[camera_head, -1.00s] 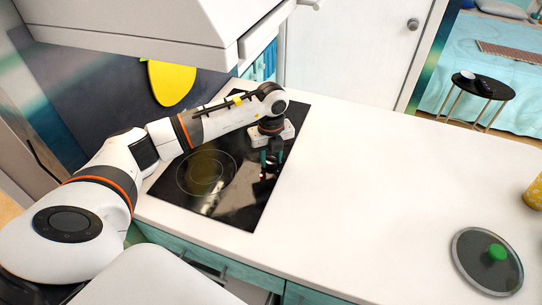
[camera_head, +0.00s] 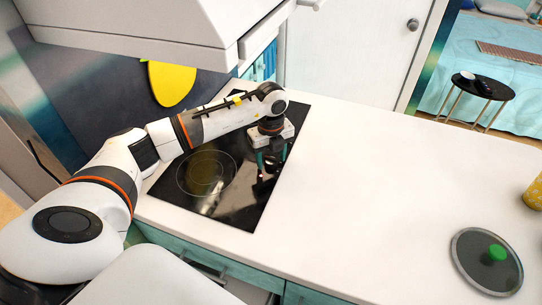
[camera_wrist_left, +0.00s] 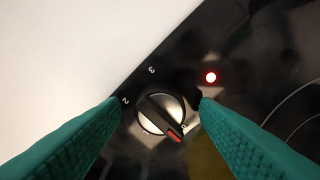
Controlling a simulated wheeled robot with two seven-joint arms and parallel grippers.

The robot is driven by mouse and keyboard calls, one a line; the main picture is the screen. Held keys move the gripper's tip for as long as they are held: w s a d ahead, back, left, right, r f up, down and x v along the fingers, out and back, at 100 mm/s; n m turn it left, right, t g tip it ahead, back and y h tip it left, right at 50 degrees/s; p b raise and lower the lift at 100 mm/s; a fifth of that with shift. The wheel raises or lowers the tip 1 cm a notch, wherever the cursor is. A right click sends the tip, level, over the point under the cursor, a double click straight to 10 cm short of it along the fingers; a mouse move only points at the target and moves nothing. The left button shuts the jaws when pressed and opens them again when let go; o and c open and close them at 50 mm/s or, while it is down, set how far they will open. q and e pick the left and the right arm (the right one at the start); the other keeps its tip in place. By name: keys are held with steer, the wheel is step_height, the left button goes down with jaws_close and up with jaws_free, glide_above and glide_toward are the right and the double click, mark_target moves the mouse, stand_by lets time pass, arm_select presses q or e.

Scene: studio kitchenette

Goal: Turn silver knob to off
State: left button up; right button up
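The silver knob (camera_wrist_left: 160,113) sits on the black cooktop (camera_wrist_left: 262,55) in the left wrist view. Its raised grip bar runs diagonally, with a red-marked end at lower right. White marks "3" and "2" show beside it; another mark at lower right is partly hidden. A red light (camera_wrist_left: 211,77) glows nearby. My left gripper (camera_wrist_left: 160,103) is open, its teal fingers on either side of the knob with gaps showing. In the head view the left gripper (camera_head: 271,163) points down over the cooktop's right part. My right gripper is not in view.
A white counter (camera_head: 370,180) stretches clear to the right of the cooktop. A glass lid with a green handle (camera_head: 496,253) lies at the lower right, with a yellow container (camera_head: 535,192) near the edge. A white hood (camera_head: 150,25) hangs above the arm.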

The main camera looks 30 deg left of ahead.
mark_target(271, 158)
arm_select(q)
step_height(271, 158, up, 12)
steer(key=b, duration=0.2)
steer(key=shift+b, duration=0.35)
stand_by(0.5)
